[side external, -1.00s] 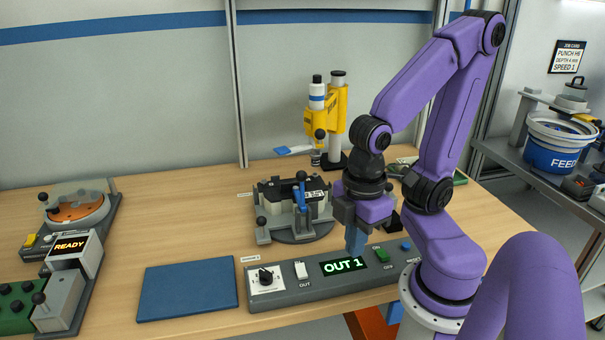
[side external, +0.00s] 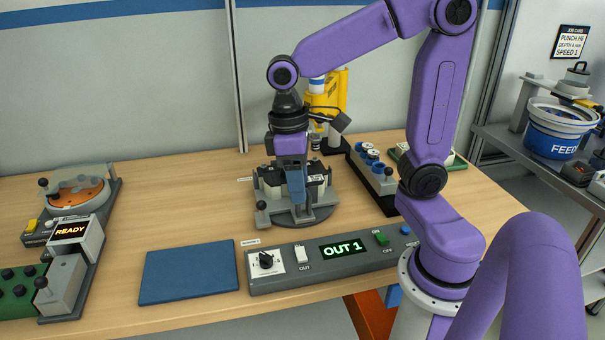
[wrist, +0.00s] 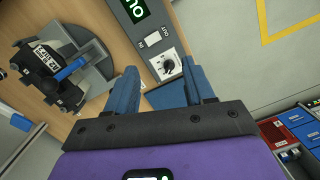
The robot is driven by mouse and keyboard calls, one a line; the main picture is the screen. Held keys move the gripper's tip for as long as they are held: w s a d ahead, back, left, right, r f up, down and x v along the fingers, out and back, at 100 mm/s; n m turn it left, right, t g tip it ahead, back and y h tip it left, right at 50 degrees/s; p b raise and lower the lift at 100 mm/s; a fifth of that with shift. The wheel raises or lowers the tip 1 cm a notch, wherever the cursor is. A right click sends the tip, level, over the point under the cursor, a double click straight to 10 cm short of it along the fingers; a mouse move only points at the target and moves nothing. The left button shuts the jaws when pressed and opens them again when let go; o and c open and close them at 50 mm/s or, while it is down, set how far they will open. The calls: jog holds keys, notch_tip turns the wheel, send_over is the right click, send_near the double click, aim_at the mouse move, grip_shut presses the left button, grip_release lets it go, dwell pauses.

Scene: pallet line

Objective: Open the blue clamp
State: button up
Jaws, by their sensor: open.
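The clamp fixture (side external: 268,212) has a round grey base and dark blocks, and stands mid-table behind the control box. Its blue clamp handle (wrist: 70,69) shows in the wrist view, at the left; in the side view my gripper (side external: 297,190) covers it. My gripper points down in front of the fixture in the side view. In the wrist view my gripper (wrist: 158,82) is open, with nothing between its blue fingers, and the handle lies to the left of them, apart from them.
The control box (side external: 316,278) with a dial and an "OUT 1" display stands in front of the fixture. A blue mat (side external: 190,272) lies left of it. A grey box with blue-and-white knobs (side external: 374,180) stands right of the fixture. A yellow press (side external: 335,92) stands behind.

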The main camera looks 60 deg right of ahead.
jog(key=w+d+r+m+g+y, duration=0.1)
jog(key=w+d+r+m+y, duration=0.15)
jog(key=w+d+m, duration=0.6)
jog(key=w+d+r+m+g+y, duration=0.1)
jog(key=w+d+r+m, duration=0.4)
jog(key=d, duration=0.7)
jog(key=shift+n+h, duration=0.25)
jog(key=shift+n, duration=0.4)
jog(key=x, duration=1.3)
jog(key=w+x, duration=0.1)
jog(key=x, duration=0.5)
jog(key=shift+d+f, duration=0.25)
jog(key=shift+f, duration=0.15)
grip_shut()
